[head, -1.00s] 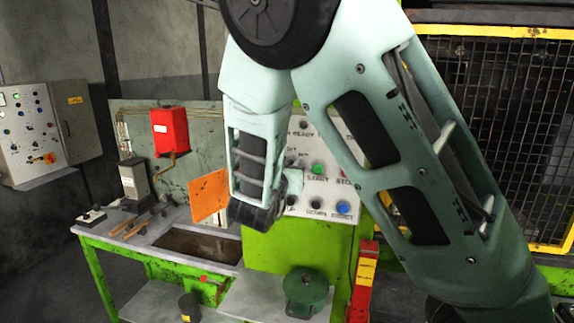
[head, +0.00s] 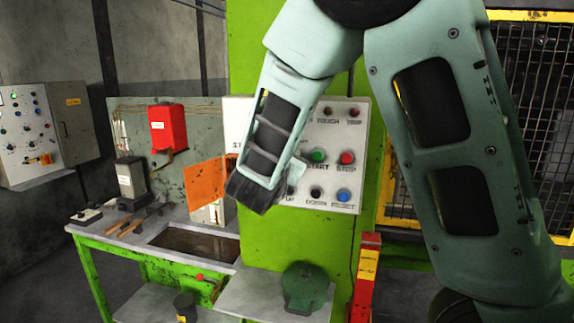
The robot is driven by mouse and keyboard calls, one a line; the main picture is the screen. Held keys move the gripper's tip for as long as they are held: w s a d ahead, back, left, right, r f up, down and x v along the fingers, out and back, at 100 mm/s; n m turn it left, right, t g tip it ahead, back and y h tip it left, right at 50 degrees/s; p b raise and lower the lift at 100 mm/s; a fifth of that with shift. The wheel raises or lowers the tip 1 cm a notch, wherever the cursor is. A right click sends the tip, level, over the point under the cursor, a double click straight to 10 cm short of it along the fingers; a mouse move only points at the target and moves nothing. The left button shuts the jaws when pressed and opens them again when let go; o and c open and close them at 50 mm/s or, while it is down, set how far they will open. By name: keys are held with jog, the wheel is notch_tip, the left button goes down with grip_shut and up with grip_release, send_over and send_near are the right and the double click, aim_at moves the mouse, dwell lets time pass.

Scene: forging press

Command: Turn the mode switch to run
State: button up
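A white control panel (head: 361,130) is fixed to the green press column (head: 290,240). On it I see a green START button (head: 318,156), a red STOP button (head: 347,158), a dark DOWN button (head: 316,193) and a blue RESET button (head: 343,195). Small lamps sit above them near the labels TOUCH and TRIP. I cannot make out the mode switch; my arm covers the left and middle of the panel. The dark wrist joint of my arm hangs in front of the panel's lower left. My gripper's fingers are hidden behind it.
An orange plate (head: 205,185) stands just left of my wrist. A green bench (head: 150,262) with tools, a red box (head: 168,128) and a grey cabinet (head: 30,135) are on the left. A green pot (head: 304,288) sits on a low shelf. A yellow-framed mesh guard (head: 540,110) is at right.

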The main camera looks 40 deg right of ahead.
jog(key=m+b, duration=0.4)
jog(key=b, duration=0.1)
jog(key=shift+s+d+f, duration=0.1)
jog(key=shift+s+f, duration=0.1)
jog(key=shift+f, duration=0.2)
jog(key=shift+b, duration=0.3)
jog(key=o, duration=0.7)
jog(key=shift+r, duration=0.1)
jog(key=shift+c, duration=0.2)
jog(key=b+v, duration=0.5)
jog(key=v, duration=1.2)
jog(key=shift+s, duration=0.1)
